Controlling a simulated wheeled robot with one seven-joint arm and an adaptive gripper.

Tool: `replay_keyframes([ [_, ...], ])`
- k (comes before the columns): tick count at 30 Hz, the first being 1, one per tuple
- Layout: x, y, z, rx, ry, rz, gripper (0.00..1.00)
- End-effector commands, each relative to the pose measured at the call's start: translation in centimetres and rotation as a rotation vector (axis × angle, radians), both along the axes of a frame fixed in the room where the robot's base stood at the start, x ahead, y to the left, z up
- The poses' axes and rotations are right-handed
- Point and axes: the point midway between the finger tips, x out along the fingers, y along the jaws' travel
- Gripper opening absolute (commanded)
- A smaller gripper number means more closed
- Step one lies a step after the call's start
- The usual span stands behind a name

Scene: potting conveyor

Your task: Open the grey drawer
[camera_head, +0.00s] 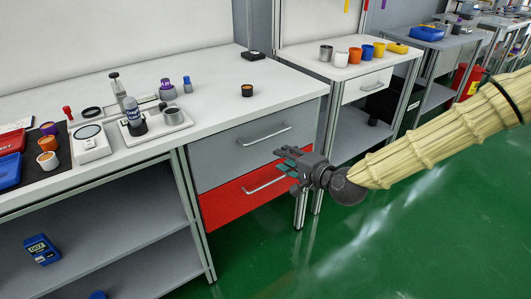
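The grey drawer (228,152) is under the right end of the white-topped workbench. Its front looks flush and closed, with a metal bar handle (265,135) across it. My gripper (280,162) is in front of the drawers, below and right of the grey drawer's handle. Its fingers point left toward the bench and look apart, with nothing visible between them. It overlaps the lower right of the drawer fronts in the picture. I see no contact with the handle.
A red drawer (225,207) with its own handle (265,182) sits directly below the grey one. Small jars and a scale (90,142) stand on the benchtop (215,85). A second bench (340,70) with coloured cups is behind. The green floor (400,240) is clear at right.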

Motion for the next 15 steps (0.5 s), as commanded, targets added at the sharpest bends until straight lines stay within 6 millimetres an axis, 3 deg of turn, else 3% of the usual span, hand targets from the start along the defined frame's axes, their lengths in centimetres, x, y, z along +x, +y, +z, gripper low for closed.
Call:
replay_keyframes([
  [7, 1.5, 0.0, 2.4, 0.080, -0.047, -0.016, 0.32],
  [15, 3.5, 1.5, 2.0, 0.083, -0.049, -0.014, 0.32],
])
